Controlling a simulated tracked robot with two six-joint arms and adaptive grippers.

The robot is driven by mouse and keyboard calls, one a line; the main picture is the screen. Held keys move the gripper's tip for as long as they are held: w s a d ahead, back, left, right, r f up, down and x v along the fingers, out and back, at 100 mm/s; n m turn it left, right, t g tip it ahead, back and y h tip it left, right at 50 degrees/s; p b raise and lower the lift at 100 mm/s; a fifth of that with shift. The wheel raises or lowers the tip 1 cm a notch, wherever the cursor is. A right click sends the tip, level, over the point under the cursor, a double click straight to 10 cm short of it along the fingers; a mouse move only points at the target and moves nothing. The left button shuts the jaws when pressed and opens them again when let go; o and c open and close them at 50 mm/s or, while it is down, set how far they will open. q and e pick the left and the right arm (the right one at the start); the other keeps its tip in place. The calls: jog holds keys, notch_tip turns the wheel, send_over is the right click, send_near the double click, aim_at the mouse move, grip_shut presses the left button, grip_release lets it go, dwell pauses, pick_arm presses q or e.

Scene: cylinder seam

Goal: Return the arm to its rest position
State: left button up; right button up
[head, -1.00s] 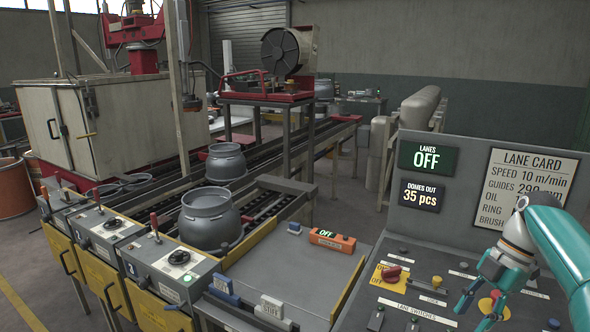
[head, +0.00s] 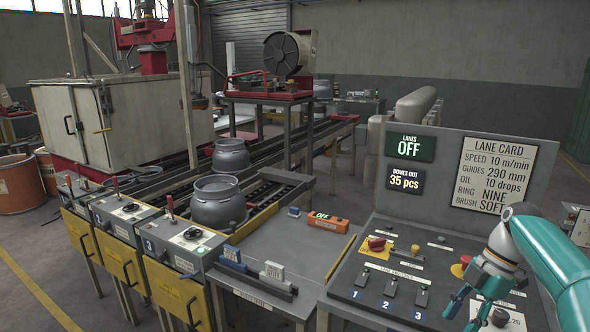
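My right arm, teal with a grey wrist, comes in from the right edge in the head view. Its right gripper (head: 470,309) hangs over the near right part of the control panel (head: 350,292). Its teal fingers are spread apart with nothing seen between them. It is to the right of the numbered lane switches (head: 391,288) and nearer to me than the red button on yellow (head: 461,266). Whether a fingertip touches the panel cannot be told. My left gripper is not in view.
The upright panel back carries a green OFF display (head: 410,147), a 35 pcs display (head: 405,180) and a lane card (head: 495,172). Grey vessels (head: 218,201) stand on the lanes left. Floor shows at far left.

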jog(key=w+a+f+m, duration=0.1)
jog(key=a+f+m, duration=0.2)
jog(key=f, duration=0.5)
jog(key=w+a+f+m, duration=0.1)
jog(key=a+f+m, duration=0.2)
jog(key=f, duration=0.5)
jog(key=s+a+f+m, duration=0.3)
jog(key=a+f, duration=0.1)
jog(key=f, duration=0.3)
jog(key=s+a+f+m, duration=0.3)
jog(key=a+f, duration=0.1)
jog(key=f, duration=0.3)
jog(key=s+a+f+m, duration=0.2)
jog(key=s+a+m, duration=0.1)
jog(key=s, duration=0.3)
jog(key=s+a+f+m+t, duration=0.1)
jog(key=s+a+f+m, duration=0.1)
jog(key=s, duration=0.4)
jog(key=s+a+f+m, duration=0.3)
jog(key=s+m, duration=0.2)
jog(key=s, duration=0.1)
jog(key=shift+s+a+t, duration=0.25)
jog(key=shift+a+t, duration=0.05)
